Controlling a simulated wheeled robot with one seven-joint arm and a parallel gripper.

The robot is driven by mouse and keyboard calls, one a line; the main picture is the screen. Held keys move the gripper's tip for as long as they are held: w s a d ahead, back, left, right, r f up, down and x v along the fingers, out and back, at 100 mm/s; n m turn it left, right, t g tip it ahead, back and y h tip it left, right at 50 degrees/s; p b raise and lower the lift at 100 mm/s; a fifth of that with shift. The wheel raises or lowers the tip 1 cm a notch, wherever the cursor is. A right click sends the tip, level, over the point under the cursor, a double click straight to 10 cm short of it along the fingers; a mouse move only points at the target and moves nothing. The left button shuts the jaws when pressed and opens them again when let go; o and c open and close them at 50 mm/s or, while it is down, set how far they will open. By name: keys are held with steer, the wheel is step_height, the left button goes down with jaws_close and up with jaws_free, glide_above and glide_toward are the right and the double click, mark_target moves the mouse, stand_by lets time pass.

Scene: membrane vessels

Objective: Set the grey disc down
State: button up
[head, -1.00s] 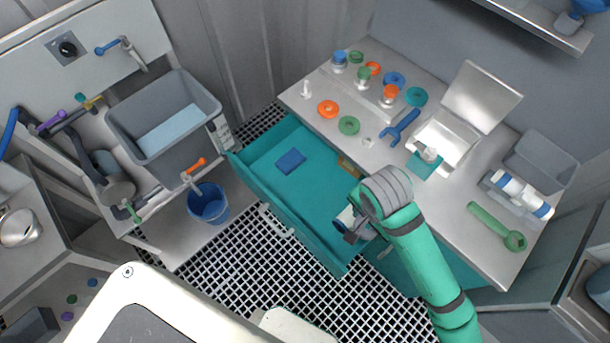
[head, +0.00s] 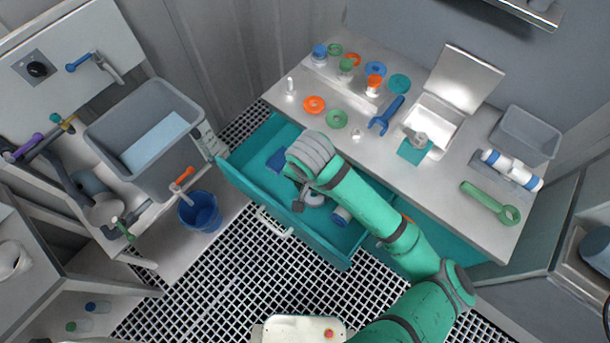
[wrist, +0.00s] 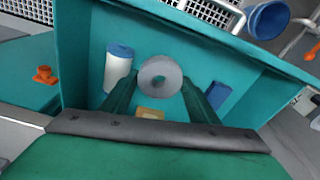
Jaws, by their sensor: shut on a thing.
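The grey disc (wrist: 161,70) is a round piece with a small hole, held between the two fingertips of my gripper (wrist: 160,92) in the wrist view. My gripper is shut on it, over the open teal drawer (wrist: 85,40). In the head view the disc (head: 315,196) shows partly beside my gripper (head: 305,201), within the drawer outline (head: 240,180). My wrist hides part of the drawer there. I cannot tell whether the disc touches the drawer floor.
In the drawer lie a white cylinder with a blue cap (wrist: 118,66), a blue block (wrist: 217,94) and a tan block (wrist: 150,113). Bare floor shows between them. A blue bucket (head: 200,212) stands left of the drawer. The bench (head: 300,110) behind carries several rings and tools.

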steer(key=w+a+f, duration=0.1)
steer(key=w+f, duration=0.1)
steer(key=w+a+f, duration=0.1)
steer(key=w+f, duration=0.1)
steer(key=w, duration=0.1)
steer(key=w+f, duration=0.2)
steer(key=w, duration=0.1)
steer(key=shift+a+f, duration=0.35)
steer(key=shift+a, duration=0.05)
steer(key=shift+w+a+f, duration=0.45)
steer(key=shift+a+f, duration=0.05)
steer(key=shift+f, duration=0.15)
steer(key=shift+w+f, duration=0.15)
steer(key=shift+f, duration=0.15)
steer(key=shift+d+f, duration=0.1)
steer(key=shift+f, duration=1.25)
steer(key=shift+f, duration=0.15)
steer(key=o, duration=1.1)
steer(key=shift+c, duration=0.2)
